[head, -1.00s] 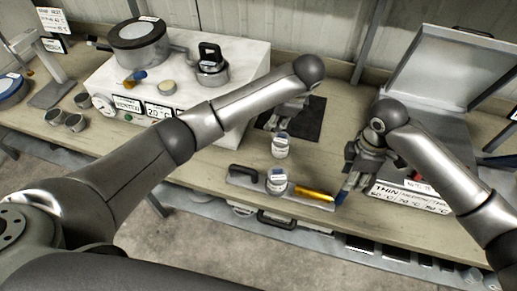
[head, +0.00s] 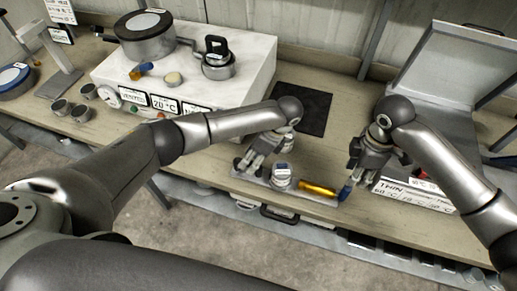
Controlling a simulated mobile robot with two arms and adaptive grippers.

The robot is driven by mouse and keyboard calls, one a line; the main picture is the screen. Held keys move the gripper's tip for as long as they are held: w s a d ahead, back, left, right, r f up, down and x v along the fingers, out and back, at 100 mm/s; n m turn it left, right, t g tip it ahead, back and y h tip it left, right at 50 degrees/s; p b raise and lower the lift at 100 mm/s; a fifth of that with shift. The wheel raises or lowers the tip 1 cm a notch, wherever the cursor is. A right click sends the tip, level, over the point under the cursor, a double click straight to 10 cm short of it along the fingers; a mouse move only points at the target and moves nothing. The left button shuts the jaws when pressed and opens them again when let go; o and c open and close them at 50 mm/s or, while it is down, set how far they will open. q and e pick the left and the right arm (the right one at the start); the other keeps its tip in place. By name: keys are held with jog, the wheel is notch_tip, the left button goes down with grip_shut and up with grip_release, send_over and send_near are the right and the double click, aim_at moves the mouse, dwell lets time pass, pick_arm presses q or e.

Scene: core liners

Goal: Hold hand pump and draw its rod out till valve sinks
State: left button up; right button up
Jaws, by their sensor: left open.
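A narrow board (head: 300,198) at the bench front bears a yellow cylinder (head: 318,188) with a blue end (head: 345,192) at its right and a small white-and-grey canister (head: 281,176) at its left. I cannot tell for sure which of these parts are the hand pump, its rod or its valve. My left gripper (head: 250,163) is open, pointing down over the board's left end, and it largely covers a black grip there. I cannot tell whether it touches the grip. My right gripper (head: 358,176) points down just right of the blue end; its jaw gap is unclear.
A white bath unit (head: 215,110) with pots on top stands behind left. A dark mat (head: 302,110) lies clear behind the board. An open-lidded grey case (head: 440,130) and white labels (head: 412,195) are at right. Several small cups (head: 80,112) stand at left.

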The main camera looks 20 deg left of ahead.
pick_arm(q)
jog(key=shift+x, duration=1.5)
grip_shut()
jog(key=shift+w, duration=0.1)
